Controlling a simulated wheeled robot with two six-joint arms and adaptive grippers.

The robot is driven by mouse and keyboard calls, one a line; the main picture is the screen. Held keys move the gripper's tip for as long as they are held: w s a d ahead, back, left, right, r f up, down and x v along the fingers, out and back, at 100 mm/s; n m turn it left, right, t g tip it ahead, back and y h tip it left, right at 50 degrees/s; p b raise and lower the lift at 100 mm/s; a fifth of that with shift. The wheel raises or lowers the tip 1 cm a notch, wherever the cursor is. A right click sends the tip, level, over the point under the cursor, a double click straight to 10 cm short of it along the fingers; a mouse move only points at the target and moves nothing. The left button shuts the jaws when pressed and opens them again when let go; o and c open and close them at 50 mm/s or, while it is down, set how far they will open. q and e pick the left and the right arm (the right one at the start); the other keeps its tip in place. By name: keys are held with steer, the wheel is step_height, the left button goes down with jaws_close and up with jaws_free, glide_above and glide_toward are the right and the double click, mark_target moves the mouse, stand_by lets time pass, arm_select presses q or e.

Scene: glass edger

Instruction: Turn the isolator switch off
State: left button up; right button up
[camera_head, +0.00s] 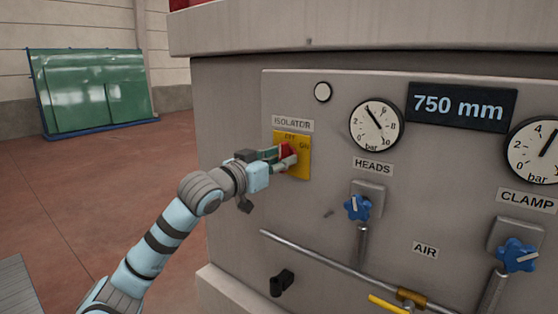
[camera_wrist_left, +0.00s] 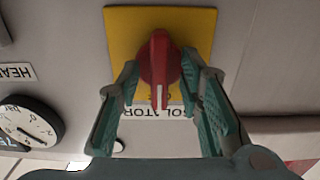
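The isolator switch is a red rotary knob (camera_head: 288,151) on a yellow plate (camera_head: 303,166) under the ISOLATOR label. In the left wrist view, which is upside down, the knob (camera_wrist_left: 160,62) has a raised grip with a white mark. The mark points toward the label side, where part of the OFF lettering shows. My left gripper (camera_head: 284,156) is at the knob. In the left wrist view its fingers (camera_wrist_left: 160,72) stand apart on either side of the knob, with small gaps to the raised grip. My right gripper is not in view.
Right of the switch are the HEADS gauge (camera_head: 376,125), a blue valve knob (camera_head: 357,208), the 750 mm display (camera_head: 462,107) and the CLAMP knob (camera_head: 517,255). A pipe (camera_head: 320,262) runs below. A green glass rack (camera_head: 92,90) stands far left, with open floor between.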

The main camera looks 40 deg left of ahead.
arm_select(q)
step_height(320, 180, up, 10)
steer(key=shift+r, duration=0.1)
steer(key=shift+a, duration=0.1)
stand_by(0.4)
